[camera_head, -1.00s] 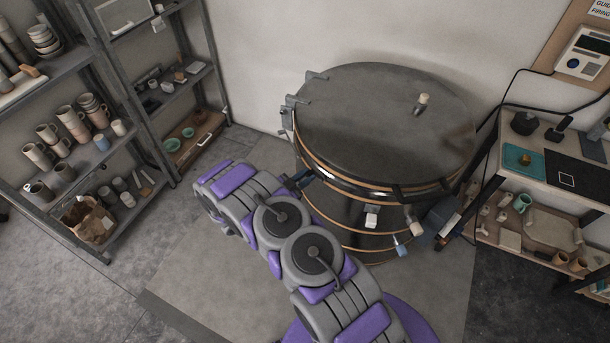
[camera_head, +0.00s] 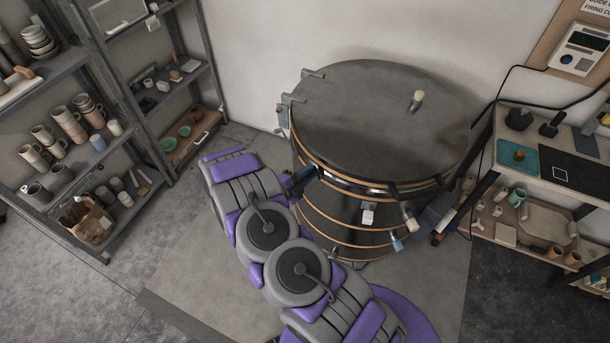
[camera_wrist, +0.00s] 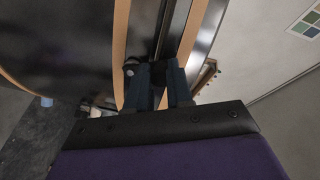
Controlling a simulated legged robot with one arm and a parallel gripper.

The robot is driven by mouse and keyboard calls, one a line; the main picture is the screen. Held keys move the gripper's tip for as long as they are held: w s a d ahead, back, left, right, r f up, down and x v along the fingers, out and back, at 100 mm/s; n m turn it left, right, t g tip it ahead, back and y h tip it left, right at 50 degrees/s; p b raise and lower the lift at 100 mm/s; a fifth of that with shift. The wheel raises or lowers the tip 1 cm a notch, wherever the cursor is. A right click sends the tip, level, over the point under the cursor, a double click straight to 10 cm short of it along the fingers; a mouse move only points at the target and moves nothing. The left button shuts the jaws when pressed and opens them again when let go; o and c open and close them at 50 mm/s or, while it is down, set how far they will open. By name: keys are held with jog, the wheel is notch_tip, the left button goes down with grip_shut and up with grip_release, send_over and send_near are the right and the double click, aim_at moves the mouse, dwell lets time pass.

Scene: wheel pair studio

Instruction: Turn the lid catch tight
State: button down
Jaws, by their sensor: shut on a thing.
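The kiln's round dark lid (camera_head: 360,115) lies flat and closed on the kiln body (camera_head: 345,215), which has copper-coloured bands. My gripper (camera_head: 306,178) is at the front left of the lid's rim. In the wrist view, my gripper (camera_wrist: 160,82) has its dark fingers nearly together around a small dark part, the lid catch (camera_wrist: 159,72), beside the metal and copper-coloured bands. The fingers hide most of the catch, so its angle and how tight it sits cannot be told.
A pale plug (camera_head: 417,98) stands on the lid, and several more stick out of the kiln's front. A shelf rack (camera_head: 75,150) with mugs stands left. A worktable (camera_head: 560,175) stands right. The wall is close behind the kiln.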

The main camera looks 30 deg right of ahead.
jog(key=shift+s+d+r+m+b, duration=0.1)
jog(key=shift+s+m+b, duration=0.1)
jog(key=shift+m+b, duration=0.4)
jog(key=shift+s+r+m+b, duration=0.1)
jog(key=shift+s+m+b, duration=0.2)
jog(key=shift+m, duration=0.4)
jog(key=c, duration=1)
grip_release()
jog(key=shift+c, duration=0.2)
jog(key=p+v, duration=0.1)
jog(key=v, duration=1.6)
jog(key=shift+s, duration=0.2)
